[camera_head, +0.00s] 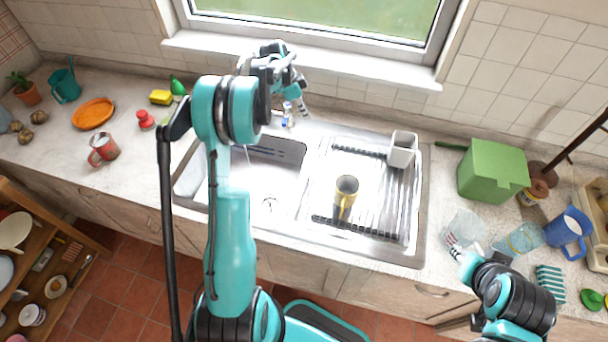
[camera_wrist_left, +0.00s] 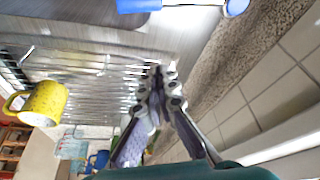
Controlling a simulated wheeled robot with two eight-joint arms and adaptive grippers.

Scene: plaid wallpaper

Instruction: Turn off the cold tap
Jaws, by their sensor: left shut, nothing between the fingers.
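The tap (camera_head: 287,119) is at the back edge of the steel sink, with a blue part showing beside my left gripper. In the left wrist view, chrome with blue ends (camera_wrist_left: 236,7) lies along the top edge, apart from the fingertips. My left gripper (camera_head: 304,107) is shut and empty, just right of the tap in the head view; its closed fingertips (camera_wrist_left: 158,75) also show in the wrist view. My left arm hides part of the left basin and tap area. I cannot tell whether water runs. My right gripper (camera_head: 453,246) is over the right counter, its fingers too small to read.
A yellow mug (camera_head: 346,188) stands on the drainer, with a white holder (camera_head: 402,149) behind it. A green box (camera_head: 491,170), clear glasses and a blue jug (camera_head: 568,231) crowd the right counter. The window sill (camera_head: 350,69) is behind the tap.

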